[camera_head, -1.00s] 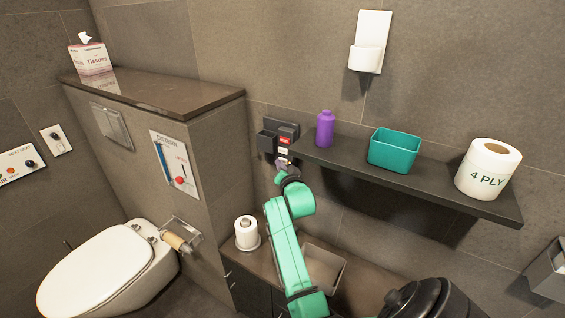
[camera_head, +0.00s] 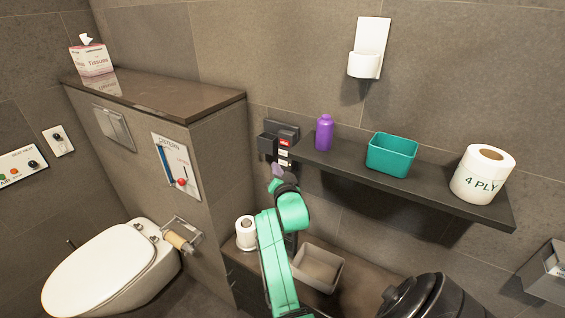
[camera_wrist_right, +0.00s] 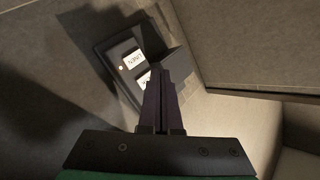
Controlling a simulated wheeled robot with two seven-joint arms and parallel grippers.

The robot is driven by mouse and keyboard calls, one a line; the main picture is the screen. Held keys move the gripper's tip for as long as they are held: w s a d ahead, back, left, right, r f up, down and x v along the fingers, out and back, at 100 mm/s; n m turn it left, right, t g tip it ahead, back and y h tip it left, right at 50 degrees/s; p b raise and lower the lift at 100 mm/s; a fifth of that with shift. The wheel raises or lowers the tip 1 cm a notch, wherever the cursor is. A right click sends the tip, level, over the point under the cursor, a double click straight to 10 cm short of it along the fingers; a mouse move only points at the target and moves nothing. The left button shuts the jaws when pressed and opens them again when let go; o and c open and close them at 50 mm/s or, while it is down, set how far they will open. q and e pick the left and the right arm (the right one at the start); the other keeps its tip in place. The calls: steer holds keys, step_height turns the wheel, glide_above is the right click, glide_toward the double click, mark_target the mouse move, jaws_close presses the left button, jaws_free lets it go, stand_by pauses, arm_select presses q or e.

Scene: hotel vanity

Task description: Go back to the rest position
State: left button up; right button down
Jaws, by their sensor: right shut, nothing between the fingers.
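My right arm, green with dark joints, rises from the bottom of the head view. Its gripper (camera_head: 277,170) is just in front of and below the dark wall device (camera_head: 279,139) at the left end of the shelf. In the right wrist view the gripper's fingers (camera_wrist_right: 158,85) are together, with nothing between them. They point at the device (camera_wrist_right: 128,62), which has pale labels and a small lit dot; the fingers hide part of it. I cannot tell the exact gap between them. My left gripper is not in view.
The dark shelf (camera_head: 430,190) carries a purple bottle (camera_head: 324,133), a teal bin (camera_head: 391,155) and a large paper roll (camera_head: 482,175). Below stand a toilet roll on a holder (camera_head: 246,232) and a grey open box (camera_head: 317,268). A black bin (camera_head: 420,300) is at lower right. The toilet (camera_head: 105,270) is left.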

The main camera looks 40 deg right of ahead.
steer(key=shift+y, duration=0.5)
steer(key=a+f, duration=0.2)
steer(key=a, duration=0.1)
steer(key=shift+w+a+f, duration=0.15)
steer(key=shift+a+f, duration=0.1)
steer(key=shift+f, duration=0.1)
steer(key=w+d+b, duration=0.2)
steer(key=d+b, duration=0.1)
steer(key=d, duration=0.4)
steer(key=s+a+f+n+g+y, duration=0.4)
steer(key=s+a+f+n+g, duration=0.3)
steer(key=s+a, duration=0.5)
steer(key=s+a+f+n+g+y, duration=0.4)
steer(key=s+a+f+n, duration=0.45)
steer(key=s, duration=0.65)
steer(key=s+a+f+g, duration=0.1)
steer(key=s+f, duration=0.1)
steer(key=f, duration=1.1)
steer(key=s+a+f+g, duration=0.1)
steer(key=s+f, duration=0.1)
steer(key=f, duration=1.1)
steer(key=s+d+f, duration=0.2)
steer(key=s+f, duration=1)
steer(key=s, duration=0.3)
steer(key=shift+d+m+g+h+p, duration=0.3)
steer(key=shift+m+g, duration=0.05)
steer(key=shift+g, duration=0.05)
steer(key=shift+s, duration=0.1)
